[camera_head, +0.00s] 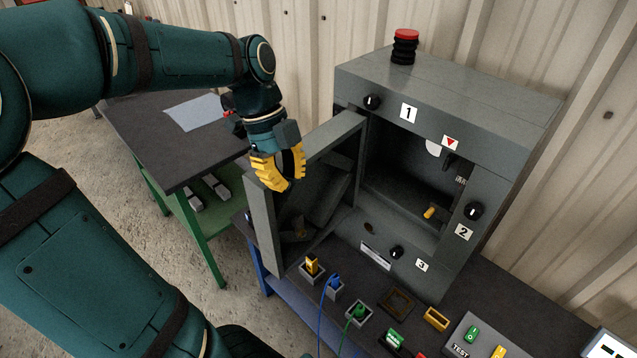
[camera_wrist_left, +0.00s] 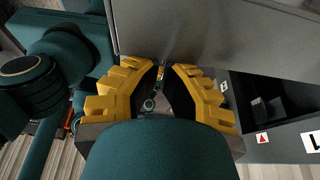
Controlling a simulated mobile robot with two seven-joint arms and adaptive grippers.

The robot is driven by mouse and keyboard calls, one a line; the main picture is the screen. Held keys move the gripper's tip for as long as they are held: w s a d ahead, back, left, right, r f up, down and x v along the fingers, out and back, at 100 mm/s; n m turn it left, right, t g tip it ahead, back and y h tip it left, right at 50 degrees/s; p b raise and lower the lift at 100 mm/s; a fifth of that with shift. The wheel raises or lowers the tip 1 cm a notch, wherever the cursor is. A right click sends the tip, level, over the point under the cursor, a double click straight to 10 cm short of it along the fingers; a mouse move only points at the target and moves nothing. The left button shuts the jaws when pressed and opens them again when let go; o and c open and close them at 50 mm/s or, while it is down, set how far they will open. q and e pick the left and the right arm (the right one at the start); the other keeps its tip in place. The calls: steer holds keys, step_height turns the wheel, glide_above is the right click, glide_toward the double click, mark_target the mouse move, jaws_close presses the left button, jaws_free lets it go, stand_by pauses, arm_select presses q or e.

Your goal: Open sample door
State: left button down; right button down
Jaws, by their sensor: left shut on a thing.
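The sample door (camera_head: 308,150) is a grey panel hinged on the left of the grey enclosure (camera_head: 520,105). It stands swung out, and the dark sample chamber (camera_head: 400,185) behind it is visible. My left gripper (camera_head: 285,178) has yellow fingers and is shut at the door's upper outer edge. In the left wrist view the fingers (camera_wrist_left: 162,85) lie against the grey door (camera_wrist_left: 190,35). The exact part between the fingertips is mostly hidden. My right gripper does not show.
The enclosure has black knobs and labels 1, 2 and 3. Coloured plugs in sockets (camera_head: 335,290), small blocks and a test box (camera_head: 478,338) sit on the dark bench in front. Another table (camera_head: 150,130) stands at the left.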

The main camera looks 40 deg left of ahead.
arm_select(q)
steer(key=shift+s+a, duration=0.2)
steer(key=shift+a, duration=0.6)
steer(key=shift+s+a, duration=0.2)
steer(key=shift+a, duration=0.55)
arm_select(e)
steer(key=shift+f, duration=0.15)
